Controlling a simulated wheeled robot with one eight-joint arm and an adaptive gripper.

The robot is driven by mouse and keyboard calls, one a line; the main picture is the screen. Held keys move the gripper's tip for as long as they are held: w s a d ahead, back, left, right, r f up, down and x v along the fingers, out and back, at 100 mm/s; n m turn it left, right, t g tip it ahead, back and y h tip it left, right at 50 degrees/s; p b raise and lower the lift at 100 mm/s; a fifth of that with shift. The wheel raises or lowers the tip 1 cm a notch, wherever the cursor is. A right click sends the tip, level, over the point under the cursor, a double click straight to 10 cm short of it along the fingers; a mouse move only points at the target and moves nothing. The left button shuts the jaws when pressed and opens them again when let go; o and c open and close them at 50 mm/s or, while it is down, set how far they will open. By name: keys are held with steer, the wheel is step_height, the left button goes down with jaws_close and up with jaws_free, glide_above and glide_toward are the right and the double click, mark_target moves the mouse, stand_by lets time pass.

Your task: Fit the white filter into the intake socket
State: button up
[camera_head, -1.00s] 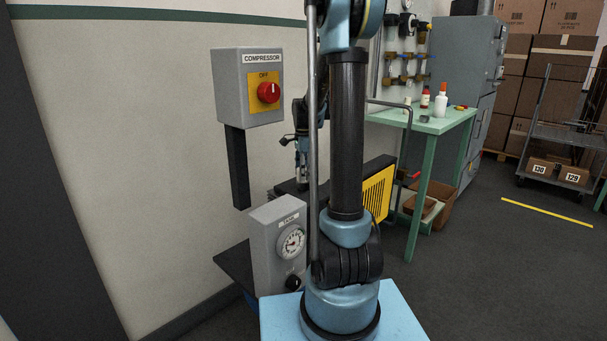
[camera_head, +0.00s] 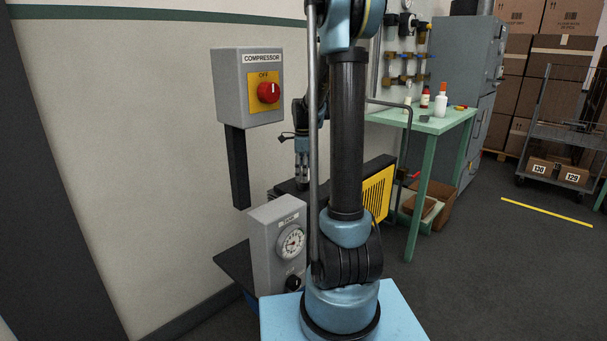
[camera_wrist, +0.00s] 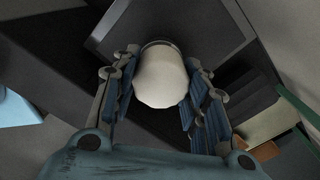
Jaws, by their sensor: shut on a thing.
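The white filter (camera_wrist: 160,78) is between the fingers of my gripper (camera_wrist: 160,68) in the wrist view, its pale rounded end facing the camera. My gripper is shut on it. A thin dark ring (camera_wrist: 158,43) shows at the filter's far end, above a dark grey surface; it may be the rim of the intake socket. I cannot tell how deep the filter sits in it. In the head view my gripper (camera_head: 302,178) points down over the dark compressor top, partly behind my arm, and the filter and socket are hidden.
A grey gauge box (camera_head: 279,245) stands close in front of my gripper. The compressor switch box (camera_head: 247,87), marked OFF, hangs on the wall at left. A yellow grille (camera_head: 377,194) and a green table (camera_head: 425,122) with bottles are to the right.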

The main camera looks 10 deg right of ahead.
steer(key=shift+m, duration=0.5)
steer(key=shift+m, duration=1.6)
steer(key=shift+s+m, duration=0.1)
steer(key=shift+m, duration=1.5)
steer(key=o, duration=1.3)
steer(key=shift+c, duration=0.2)
steer(key=shift+r, duration=0.1)
step_height(320, 180, up, 12)
